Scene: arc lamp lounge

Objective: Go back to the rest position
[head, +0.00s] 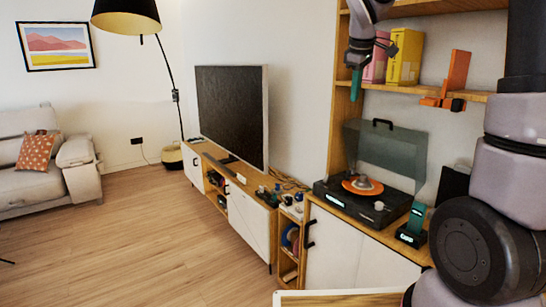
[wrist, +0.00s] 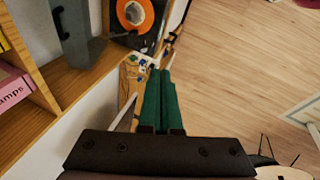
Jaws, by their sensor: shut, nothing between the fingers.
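My gripper (head: 356,84) hangs in the upper middle of the head view, in front of the wooden shelf unit and left of the boxes on the shelf. Its green fingers point down. In the wrist view the two green fingers of my gripper (wrist: 160,78) lie side by side, closed together. Nothing shows between them. The gripper appears to be in free air, with no clear contact with the shelf.
A shelf (head: 425,91) holds a pink box (head: 376,62), a yellow box (head: 405,57) and an orange stand (head: 456,72). Below is a turntable (head: 335,196) with its lid raised. A television (head: 232,112) stands left on a low cabinet. Open wooden floor (head: 125,235) lies left.

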